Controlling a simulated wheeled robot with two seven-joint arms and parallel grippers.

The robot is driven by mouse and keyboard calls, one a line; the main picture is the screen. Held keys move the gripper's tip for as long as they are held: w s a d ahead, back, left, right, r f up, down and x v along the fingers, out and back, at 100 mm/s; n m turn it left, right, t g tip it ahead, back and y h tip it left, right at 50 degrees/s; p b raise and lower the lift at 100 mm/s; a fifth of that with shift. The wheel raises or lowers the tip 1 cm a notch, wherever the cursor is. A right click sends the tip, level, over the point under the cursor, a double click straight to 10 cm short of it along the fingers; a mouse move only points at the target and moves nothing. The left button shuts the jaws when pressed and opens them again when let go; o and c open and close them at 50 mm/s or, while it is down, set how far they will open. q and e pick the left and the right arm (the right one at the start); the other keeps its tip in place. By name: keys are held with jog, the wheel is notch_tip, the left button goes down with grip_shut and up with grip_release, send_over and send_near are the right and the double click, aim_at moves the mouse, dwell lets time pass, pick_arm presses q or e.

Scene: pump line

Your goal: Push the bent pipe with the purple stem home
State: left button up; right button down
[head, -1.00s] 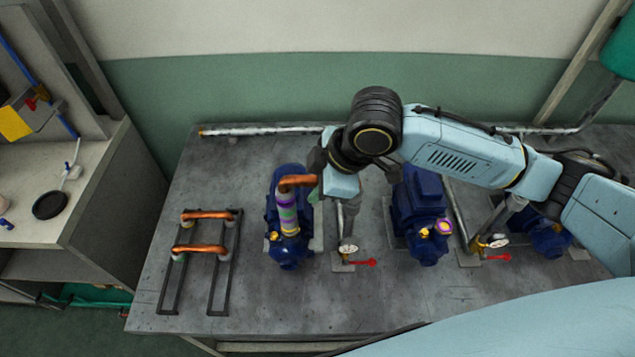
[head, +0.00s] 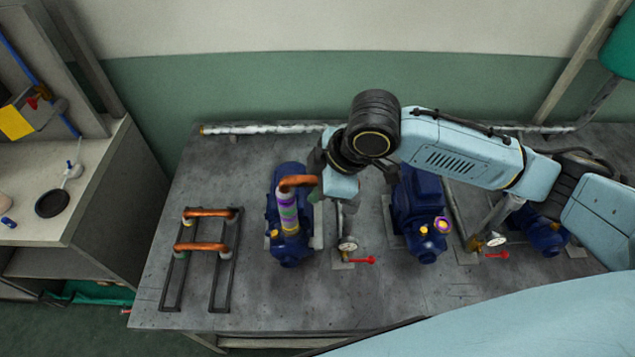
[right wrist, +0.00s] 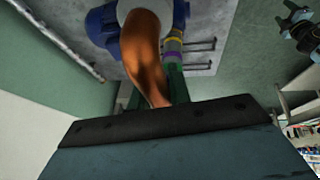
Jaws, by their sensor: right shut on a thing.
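The bent pipe (head: 287,212) has an orange copper elbow at the top and a pale stem with purple and green bands. It stands roughly upright over the front port of the left blue pump (head: 290,252). How deep the stem sits in the port cannot be told. My right gripper (head: 318,185) is shut on the copper end of the bent pipe, to the right of the stem. In the right wrist view, the copper elbow (right wrist: 146,50) runs down to the green fingers (right wrist: 175,85), with the purple band beside it. My left gripper is not in view.
A black rack (head: 226,270) with two copper pipes stands at the left of the table. A gauge with a red-handled valve (head: 362,260) is close right of the left pump. A middle blue pump (head: 418,205) has a purple-ringed port.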

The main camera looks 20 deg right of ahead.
jog(key=shift+s+f, duration=0.15)
jog(key=shift+f, duration=0.25)
dwell(0.5)
jog(key=shift+r+p, duration=0.15)
jog(key=shift+p, duration=0.55)
jog(key=shift+r+p, duration=0.2)
jog(key=shift+p, duration=0.1)
dwell(0.5)
jog(key=shift+p, duration=0.9)
dwell(0.6)
jog(key=c, duration=1.6)
grip_release()
jog(key=o, duration=0.6)
jog(key=shift+r, duration=0.1)
